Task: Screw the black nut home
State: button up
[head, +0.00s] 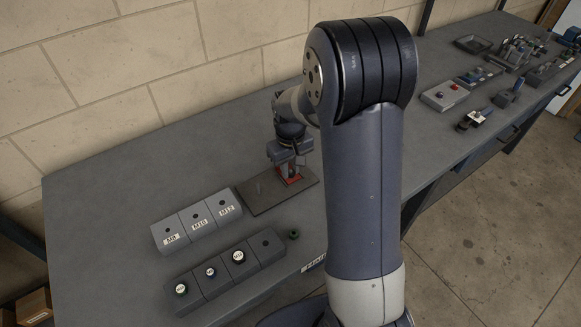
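My gripper (290,161) points down over the right part of a dark flat plate (258,200) on the bench. A red piece (291,176) shows right under or between its fingers. The fingertips are too small and partly covered to tell whether they are shut on anything. A thin upright pin (257,188) seems to stand on the plate left of the gripper. I cannot make out a black nut for certain. A small dark round piece (294,234) with a greenish tint lies on the bench in front of the plate.
A grey block (197,222) labelled M8, M10, M12 stands left of the plate. A front grey block (215,285) holds several dark round pieces; its right compartment shows only a dark hole. A box with red buttons (444,95) and fixtures stand far right. Bare bench lies left.

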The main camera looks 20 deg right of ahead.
jog(key=o, duration=0.5)
notch_tip(320, 180, up, 11)
jog(key=shift+f, duration=0.1)
dwell(0.3)
